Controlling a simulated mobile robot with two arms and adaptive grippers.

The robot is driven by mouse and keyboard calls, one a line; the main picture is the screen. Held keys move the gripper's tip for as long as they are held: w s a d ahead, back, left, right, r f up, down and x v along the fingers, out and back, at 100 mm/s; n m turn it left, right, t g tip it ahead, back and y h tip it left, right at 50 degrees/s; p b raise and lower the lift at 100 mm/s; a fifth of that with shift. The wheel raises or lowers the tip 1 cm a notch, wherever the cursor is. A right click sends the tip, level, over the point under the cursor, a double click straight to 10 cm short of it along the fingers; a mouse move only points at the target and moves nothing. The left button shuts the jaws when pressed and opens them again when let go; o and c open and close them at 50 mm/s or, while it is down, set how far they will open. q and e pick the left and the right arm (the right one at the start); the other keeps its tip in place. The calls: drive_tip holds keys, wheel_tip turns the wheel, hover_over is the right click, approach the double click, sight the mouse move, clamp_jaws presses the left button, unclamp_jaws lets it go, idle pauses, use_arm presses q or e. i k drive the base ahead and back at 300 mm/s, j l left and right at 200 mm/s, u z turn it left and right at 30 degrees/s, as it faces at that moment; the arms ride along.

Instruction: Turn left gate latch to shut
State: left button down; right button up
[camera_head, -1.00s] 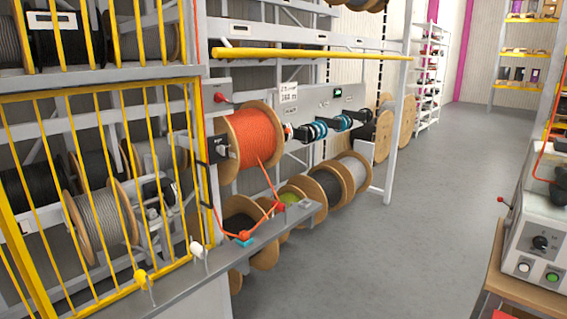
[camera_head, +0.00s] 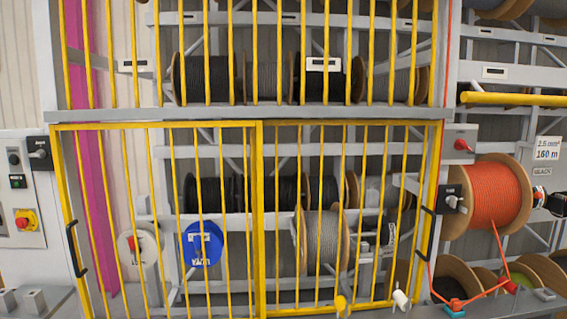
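The left yellow barred gate (camera_head: 150,125) fills the left half of the lower rack opening and sits in line with the frame. A black latch box with a grey knob (camera_head: 38,153) is on the post at its upper left; its small lever looks roughly horizontal, but I cannot tell whether it is shut. A black handle (camera_head: 76,250) is on the gate's left side. The right gate (camera_head: 350,125) sits beside it, with a similar black latch (camera_head: 453,199) on the right post. Neither of my grippers is in view.
A grey control panel (camera_head: 20,240) with a red stop knob (camera_head: 25,220) is at the far left. An orange reel (camera_head: 487,195) and a yellow bar (camera_head: 513,99) stick out at right.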

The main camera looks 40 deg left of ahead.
sight(40, 154)
drive_tip(key=u, duration=2.75)
